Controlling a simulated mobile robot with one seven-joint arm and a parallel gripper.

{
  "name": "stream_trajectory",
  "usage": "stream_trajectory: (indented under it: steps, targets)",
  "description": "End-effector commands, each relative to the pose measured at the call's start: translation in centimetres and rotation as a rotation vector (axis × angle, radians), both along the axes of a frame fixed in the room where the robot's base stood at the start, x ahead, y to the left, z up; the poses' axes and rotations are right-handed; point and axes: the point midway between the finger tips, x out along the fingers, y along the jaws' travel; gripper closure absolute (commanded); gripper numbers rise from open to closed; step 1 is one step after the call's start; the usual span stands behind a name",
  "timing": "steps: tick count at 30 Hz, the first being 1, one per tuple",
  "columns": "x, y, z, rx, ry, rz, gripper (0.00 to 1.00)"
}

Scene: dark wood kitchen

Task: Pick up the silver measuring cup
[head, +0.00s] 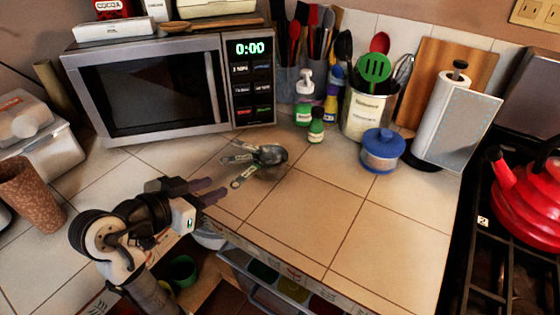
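The silver measuring cup (270,154) lies on the tiled counter in front of the microwave's right side. It looks like a small set of cups or spoons, with several flat handles pointing left. My gripper (219,191) is just left of and nearer than the cup, its two dark fingers pointing right, over the counter's front edge. The fingers are apart with a gap between them and nothing held. The gripper does not appear to touch the cup.
A microwave (150,85) stands behind. A green-capped bottle (316,128), a utensil crock (366,115), a blue-lidded jar (381,152) and a paper towel roll (445,120) stand to the right. A red kettle (528,198) sits on the stove. The counter's front right is clear.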

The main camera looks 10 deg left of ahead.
Motion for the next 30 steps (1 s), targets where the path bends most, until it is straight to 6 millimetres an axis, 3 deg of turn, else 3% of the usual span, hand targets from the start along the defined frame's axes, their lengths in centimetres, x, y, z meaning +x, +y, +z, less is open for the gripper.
stream_trajectory:
  steps: [9,17,24,30]
  targets:
    - [5.1,-2.3,-2.2,-0.004,0.001,-0.001,0.69]
    - [6.7,-3.2,-2.8,-0.002,0.000,0.000,0.69]
    - [9.5,-4.6,-4.2,-0.003,0.000,0.001,0.69]
    - [10.3,-4.9,-4.8,0.000,-0.001,0.003,0.69]
